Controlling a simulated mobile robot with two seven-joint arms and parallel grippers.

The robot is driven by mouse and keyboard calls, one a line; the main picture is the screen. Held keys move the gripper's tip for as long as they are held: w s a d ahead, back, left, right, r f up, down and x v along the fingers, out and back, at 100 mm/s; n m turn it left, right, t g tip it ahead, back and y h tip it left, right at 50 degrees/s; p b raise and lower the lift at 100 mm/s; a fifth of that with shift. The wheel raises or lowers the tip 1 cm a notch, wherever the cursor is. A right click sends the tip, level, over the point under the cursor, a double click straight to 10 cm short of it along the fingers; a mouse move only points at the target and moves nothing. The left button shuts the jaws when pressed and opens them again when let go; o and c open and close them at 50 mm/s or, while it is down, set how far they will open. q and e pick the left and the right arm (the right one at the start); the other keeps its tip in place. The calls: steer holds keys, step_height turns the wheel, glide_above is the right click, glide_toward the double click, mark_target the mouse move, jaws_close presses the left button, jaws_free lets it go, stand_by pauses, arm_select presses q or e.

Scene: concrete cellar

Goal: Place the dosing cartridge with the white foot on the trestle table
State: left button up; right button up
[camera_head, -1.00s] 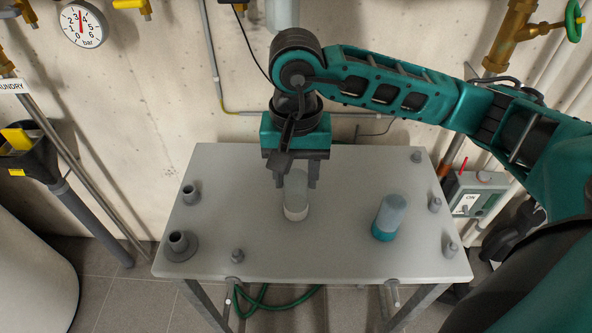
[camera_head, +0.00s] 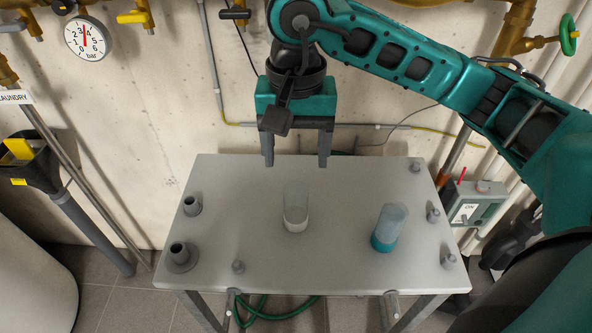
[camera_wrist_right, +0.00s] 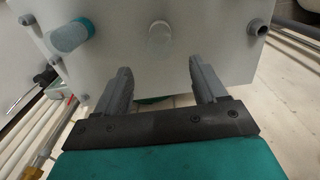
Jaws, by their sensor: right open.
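The dosing cartridge with the white foot (camera_head: 296,211) stands upright on the trestle table (camera_head: 335,262), a little left of the table's middle. Its upper part is clear grey. It also shows in the right wrist view (camera_wrist_right: 160,36). My right gripper (camera_head: 296,163) is open and empty, above and behind the cartridge, apart from it. In the right wrist view its two fingers (camera_wrist_right: 160,72) are spread with nothing between them. A second cartridge with a teal foot (camera_head: 389,229) stands to the right on the table. My left gripper is not in view.
Grey pipe stubs (camera_head: 181,255) stand at the table's left side, and small grey knobs (camera_head: 433,215) at its right side and front left. A concrete wall with pipes is behind. A green hose (camera_head: 270,312) lies below the table. The table's middle is mostly clear.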

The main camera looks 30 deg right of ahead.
step_height(320, 180, up, 4)
steer(key=shift+r+p, duration=0.2)
steer(key=shift+p, duration=0.1)
stand_by(0.5)
